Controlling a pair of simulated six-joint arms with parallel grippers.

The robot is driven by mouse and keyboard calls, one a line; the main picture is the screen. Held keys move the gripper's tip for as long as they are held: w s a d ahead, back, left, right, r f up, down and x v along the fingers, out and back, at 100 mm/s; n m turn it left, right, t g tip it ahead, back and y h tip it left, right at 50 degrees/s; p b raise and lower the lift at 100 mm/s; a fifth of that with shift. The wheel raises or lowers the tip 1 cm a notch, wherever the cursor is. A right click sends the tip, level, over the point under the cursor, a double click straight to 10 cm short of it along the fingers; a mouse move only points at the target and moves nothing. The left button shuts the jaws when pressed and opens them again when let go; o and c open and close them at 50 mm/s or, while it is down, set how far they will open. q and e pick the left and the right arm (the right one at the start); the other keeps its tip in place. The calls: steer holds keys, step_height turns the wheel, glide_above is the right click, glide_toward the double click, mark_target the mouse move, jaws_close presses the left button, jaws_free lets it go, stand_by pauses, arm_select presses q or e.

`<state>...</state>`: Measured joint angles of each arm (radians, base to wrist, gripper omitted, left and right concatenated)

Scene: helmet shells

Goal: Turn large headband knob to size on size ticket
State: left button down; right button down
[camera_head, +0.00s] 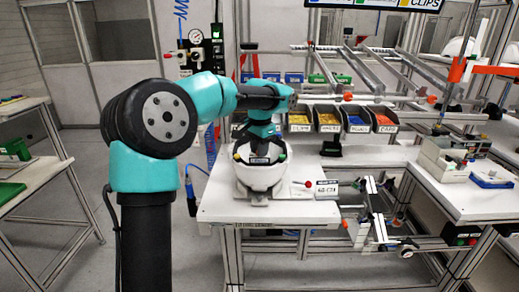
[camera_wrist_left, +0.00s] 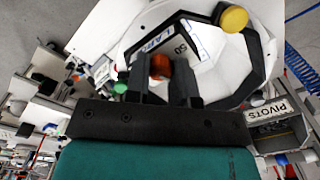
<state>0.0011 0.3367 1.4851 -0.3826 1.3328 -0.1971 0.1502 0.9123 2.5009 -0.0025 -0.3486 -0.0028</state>
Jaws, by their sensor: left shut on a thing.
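My left gripper (camera_head: 262,140) reaches down over the shell from above. In the left wrist view its two black fingers (camera_wrist_left: 160,76) are shut on an orange-red knob (camera_wrist_left: 160,66) at the headband; the fingers hide part of it. The knob's pointing or setting cannot be read. My right gripper is not in view.
A label (camera_wrist_left: 178,42) lies inside the headband. Yellow (camera_wrist_left: 234,18) and green (camera_wrist_left: 120,87) round parts sit on its rim. Labelled bins (camera_head: 328,119) stand behind; a pivots bin (camera_wrist_left: 268,110) is close by in the wrist view.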

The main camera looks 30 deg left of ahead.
arm_select(q)
steer(key=m, duration=0.4)
steer(key=shift+m, duration=2.2)
steer(key=c, duration=0.9)
jaws_free()
steer(key=shift+c, duration=0.2)
steer(key=shift+r, duration=0.15)
step_height(320, 180, up, 17)
steer(key=shift+s, duration=0.1)
